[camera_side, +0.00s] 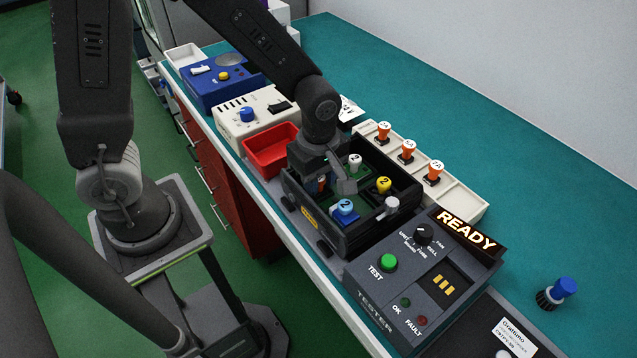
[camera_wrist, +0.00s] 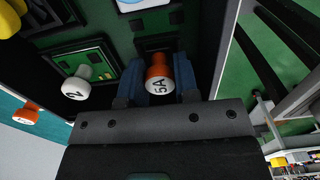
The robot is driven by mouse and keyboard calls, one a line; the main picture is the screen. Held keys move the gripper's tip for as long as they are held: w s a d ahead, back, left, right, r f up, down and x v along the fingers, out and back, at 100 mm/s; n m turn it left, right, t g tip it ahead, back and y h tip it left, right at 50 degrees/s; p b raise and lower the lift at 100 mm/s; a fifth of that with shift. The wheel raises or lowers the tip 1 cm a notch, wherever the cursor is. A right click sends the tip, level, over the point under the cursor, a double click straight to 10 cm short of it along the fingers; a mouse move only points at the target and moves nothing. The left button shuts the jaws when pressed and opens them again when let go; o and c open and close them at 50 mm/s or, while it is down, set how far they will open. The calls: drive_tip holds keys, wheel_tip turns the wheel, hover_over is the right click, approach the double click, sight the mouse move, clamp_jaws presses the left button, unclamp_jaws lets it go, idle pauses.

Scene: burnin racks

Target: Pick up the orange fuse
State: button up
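An orange fuse with a white cap marked 5A (camera_wrist: 158,76) sits between the two fingers of my gripper (camera_wrist: 161,82) in the wrist view. The fingers are close on both sides of it; whether they touch it is unclear. In the side view, only a bit of this orange fuse (camera_side: 321,183) shows in the left part of the black open box (camera_side: 352,226), partly hidden by my gripper (camera_side: 335,180). The box also holds a white-capped fuse (camera_side: 355,161), a yellow fuse (camera_side: 384,185) and a blue fuse (camera_side: 345,207).
Three orange fuses (camera_side: 407,150) stand in a white rack (camera_side: 460,203) behind the box. A red tray (camera_side: 271,150) is left of the box. A tester (camera_side: 415,280) reading READY is on the right. A blue-capped object (camera_side: 558,292) lies on the teal bench.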

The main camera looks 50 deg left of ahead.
drive_tip(key=shift+c, duration=1.4)
drive_tip(key=shift+r, duration=0.55)
drive_tip(key=r, duration=0.2)
drive_tip(key=a+r, duration=0.1)
drive_tip(key=shift+s+a+r, duration=0.1)
drive_tip(key=shift+r, duration=0.3)
drive_tip(key=s+a+r, duration=0.2)
drive_tip(key=a+r, duration=0.4)
drive_tip(key=a, duration=0.4)
drive_tip(key=shift+a, duration=0.15)
